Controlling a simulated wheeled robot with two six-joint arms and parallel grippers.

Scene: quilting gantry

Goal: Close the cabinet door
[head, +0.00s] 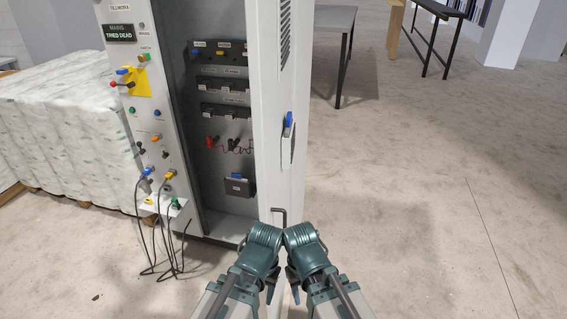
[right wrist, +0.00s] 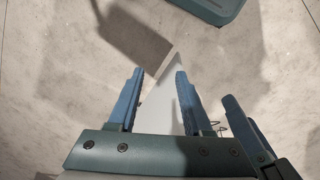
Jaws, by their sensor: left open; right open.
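The grey cabinet (head: 216,225) stands open, with its inside showing. Its white door (head: 268,100) stands swung out toward me on the right side of the opening. A blue-tipped latch handle (head: 289,120) is on the door, and a dark bent rod (head: 281,211) shows near its bottom. My left gripper (head: 262,292) and right gripper (head: 293,284) are side by side below the door's lower part, both open and empty. In the right wrist view, a pale wedge (right wrist: 164,105), perhaps the door, shows between the right gripper's (right wrist: 156,100) blue fingers; contact cannot be told.
Cables (head: 160,240) hang from the control panel (head: 150,100) left of the opening. Wrapped white bales (head: 60,140) on a pallet stand farther left. A grey table (head: 334,20) stands behind on the right. The floor to the right is clear.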

